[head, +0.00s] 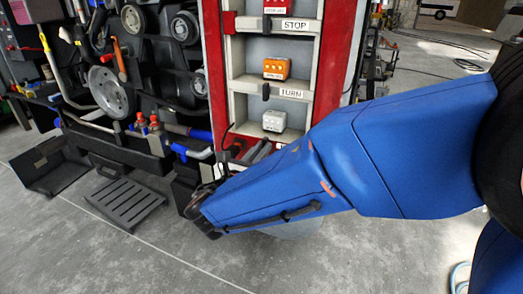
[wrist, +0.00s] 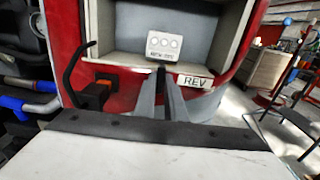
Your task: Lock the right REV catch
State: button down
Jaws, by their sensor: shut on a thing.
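In the wrist view my gripper (wrist: 162,72) has its two grey fingers close together at the front lip of the REV shelf, just left of the REV label (wrist: 193,82). It is shut on a small dark piece (wrist: 161,69) at the fingertips. This looks like a catch, but the fingers hide most of it, and I cannot tell whether it is locked. A black and orange fitting (wrist: 98,93) with a bent black bar sits to the left on the red frame. In the head view my blue arm covers the lower cabinet, and the fingers are hidden.
A white box (wrist: 164,45) stands on the REV shelf behind the fingertips. In the head view the TURN shelf holds an orange box (head: 276,68), with the STOP shelf above. Machinery and a slotted black plate (head: 126,203) are at left. The floor in front is clear.

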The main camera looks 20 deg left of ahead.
jog(key=shift+f, duration=0.1)
jog(key=c, duration=1.8)
grip_release()
jog(key=shift+s, duration=0.1)
jog(key=s, duration=0.5)
jog(key=s+a, duration=0.1)
jog(key=s, duration=1.1)
jog(key=shift+s+a, duration=0.1)
jog(key=shift+a, duration=0.05)
